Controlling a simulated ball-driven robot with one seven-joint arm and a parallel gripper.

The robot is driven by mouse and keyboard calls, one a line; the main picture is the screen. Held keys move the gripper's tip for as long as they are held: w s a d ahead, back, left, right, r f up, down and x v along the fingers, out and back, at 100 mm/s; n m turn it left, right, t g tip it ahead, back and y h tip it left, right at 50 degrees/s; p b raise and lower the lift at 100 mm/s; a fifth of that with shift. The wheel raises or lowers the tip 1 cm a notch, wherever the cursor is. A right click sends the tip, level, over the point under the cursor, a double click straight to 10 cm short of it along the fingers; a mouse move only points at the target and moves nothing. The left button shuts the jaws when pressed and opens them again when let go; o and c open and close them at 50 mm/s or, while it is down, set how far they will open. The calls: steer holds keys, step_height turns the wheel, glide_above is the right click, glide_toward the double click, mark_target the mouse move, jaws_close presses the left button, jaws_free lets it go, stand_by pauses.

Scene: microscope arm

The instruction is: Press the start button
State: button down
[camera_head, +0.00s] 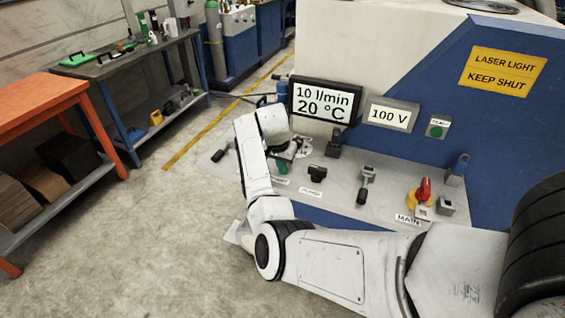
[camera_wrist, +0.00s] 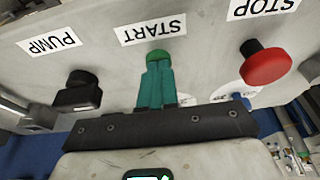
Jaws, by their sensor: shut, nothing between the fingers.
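My gripper (camera_wrist: 157,68) is shut and empty. Its teal fingers point at the button, and their tips overlap its near edge in the picture; whether they touch it I cannot tell. The gripper also shows in the head view (camera_head: 282,166), low over the console, below my white forearm. The start button cannot be made out there.
A red stop button (camera_wrist: 266,64) stands to the right of the fingers, and a black pump knob (camera_wrist: 77,93) to the left. The head view shows a display (camera_head: 322,102), a red-and-yellow main switch (camera_head: 421,193) and a separate green button (camera_head: 436,131) on the machine.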

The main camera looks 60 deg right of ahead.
step_height(320, 180, up, 4)
steer(key=shift+s+p, duration=0.1)
steer(key=shift+p, duration=1.15)
steer(key=b+v, duration=0.2)
steer(key=v, duration=0.7)
steer(key=shift+r, duration=0.25)
steer(key=shift+a, duration=0.15)
steer(key=s+a+f+n+b, duration=0.1)
steer(key=s+a+f+n, duration=0.35)
steer(key=a+f, duration=0.35)
steer(key=s+a+f+n, duration=0.4)
steer(key=a+f+n, duration=0.1)
steer(key=a+f, duration=0.25)
steer(key=s+a+f+n+y, duration=0.1)
steer(key=s+a+f+n, duration=0.1)
steer(key=s+a, duration=0.4)
steer(key=s+a+f+n+y, duration=0.2)
steer(key=s+a+f+n, duration=0.1)
steer(key=s+a, duration=0.4)
steer(key=a+n, duration=0.1)
steer(key=a, duration=0.2)
steer(key=shift+a+n+t+b, duration=0.3)
steer(key=shift+a+n+b, duration=0.05)
steer(key=shift+a, duration=0.05)
